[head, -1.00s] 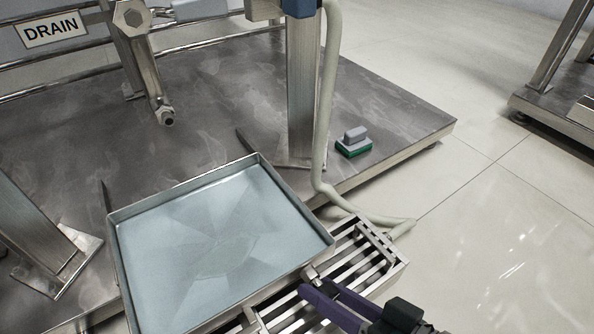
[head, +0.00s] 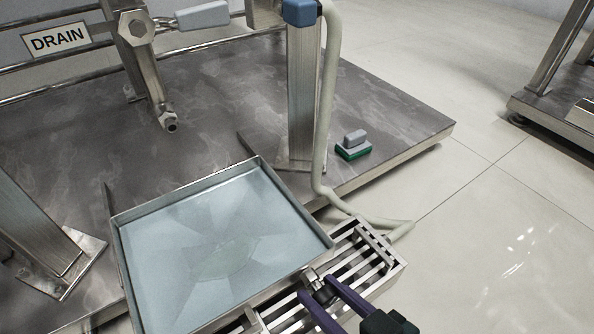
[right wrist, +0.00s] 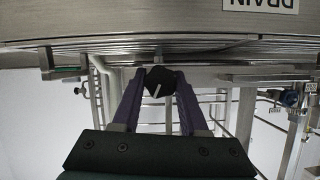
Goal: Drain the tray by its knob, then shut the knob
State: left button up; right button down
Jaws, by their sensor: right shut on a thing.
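The tray (head: 186,189) is a shallow square metal pan in the head view, holding bluish clear liquid. The knob (right wrist: 159,82) is dark and many-sided with a white line, seen in the right wrist view at the tray's underside or front edge. The line is close to upright, slightly tilted. My right gripper (head: 317,288) is at the tray's near right side, its purple fingers on both sides of the knob and shut on it. The right wrist view also shows its fingers (right wrist: 160,88). My left gripper is not in view. The tray's outlet is hidden.
A slatted metal grate (head: 385,262) lies below the tray's right side. A pale hose (head: 325,130) runs down a post to it. A grey and green block (head: 353,146) rests on the metal platform (head: 230,105). A DRAIN sign (head: 57,40) hangs at the back left.

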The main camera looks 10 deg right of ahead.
jog(key=n+h, duration=0.1)
jog(key=n+t+h+b, duration=0.1)
jog(key=n, duration=0.1)
jog(key=shift+s+a+f+n+h, duration=0.1)
jog(key=shift+f+n+h, duration=0.05)
jog(key=shift+n+h, duration=0.65)
jog(key=shift+n, duration=0.4)
jog(key=shift+n+t+h, duration=0.3)
jog(key=shift+n+t, duration=0.1)
jog(key=shift+t, duration=0.1)
jog(key=shift+c, duration=2.2)
grip_release()
